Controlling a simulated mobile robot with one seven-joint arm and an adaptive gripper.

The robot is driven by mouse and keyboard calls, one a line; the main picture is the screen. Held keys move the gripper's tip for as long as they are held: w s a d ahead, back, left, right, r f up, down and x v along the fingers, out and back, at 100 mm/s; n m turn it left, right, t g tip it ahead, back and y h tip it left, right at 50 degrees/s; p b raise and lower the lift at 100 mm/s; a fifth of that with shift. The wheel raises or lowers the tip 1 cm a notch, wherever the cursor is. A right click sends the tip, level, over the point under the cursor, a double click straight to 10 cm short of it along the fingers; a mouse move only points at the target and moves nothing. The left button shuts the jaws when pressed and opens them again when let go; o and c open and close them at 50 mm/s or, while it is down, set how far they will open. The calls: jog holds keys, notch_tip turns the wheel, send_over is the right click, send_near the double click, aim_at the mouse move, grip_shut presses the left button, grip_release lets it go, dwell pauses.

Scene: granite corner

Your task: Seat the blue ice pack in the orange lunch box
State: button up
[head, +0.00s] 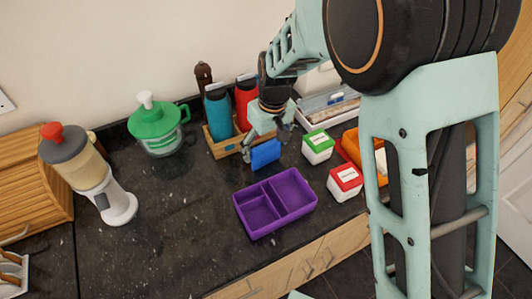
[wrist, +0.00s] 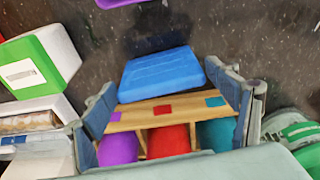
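The blue ice pack (head: 265,155) is a flat block in front of the wooden bottle rack. In the wrist view the ice pack (wrist: 162,73) lies between the fingertips, with narrow gaps showing beside it. My gripper (head: 265,143) is at the ice pack, fingers spread; in the wrist view my gripper (wrist: 163,78) looks open. I cannot tell how high the ice pack is above the counter. The orange lunch box (head: 351,147) is at the right, largely hidden behind my arm. Its inside is hardly visible.
An open purple lunch box (head: 240,216) lies in front of the ice pack. Green-lidded (head: 318,147) and red-lidded (head: 345,182) containers stand between it and the orange box. The bottle rack (head: 221,152) is close behind my gripper. The left-middle granite counter (head: 185,210) is clear.

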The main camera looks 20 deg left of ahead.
jog(key=c, duration=0.8)
jog(key=shift+c, duration=0.5)
jog(key=shift+r, duration=0.15)
